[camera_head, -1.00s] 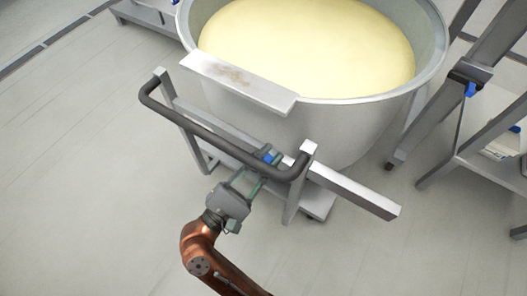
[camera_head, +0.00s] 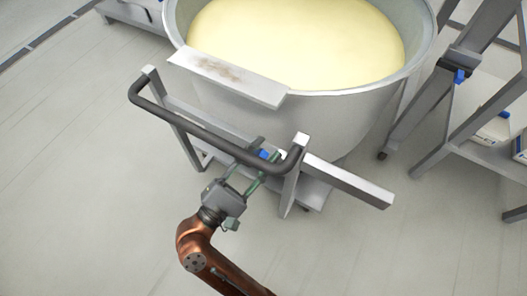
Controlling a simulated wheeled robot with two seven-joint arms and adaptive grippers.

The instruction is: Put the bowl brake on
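The large steel bowl (camera_head: 300,118) of pale yellow dough (camera_head: 300,35) stands on a wheeled frame with a dark curved push handle (camera_head: 190,127). A small blue part (camera_head: 264,154), perhaps the brake lever, shows just beyond the handle near its right end. My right gripper (camera_head: 262,158) reaches up from below, its two greenish fingers passing under the handle. The fingers are spread, with the blue part appearing between or just beyond their tips. Contact is hidden by the handle. My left gripper is out of view.
A flat steel plate (camera_head: 228,78) crosses the near rim of the bowl. A square grey bar (camera_head: 350,183) juts out right of the handle. A metal rack (camera_head: 470,130) with white containers stands at the right. The floor at the left is clear.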

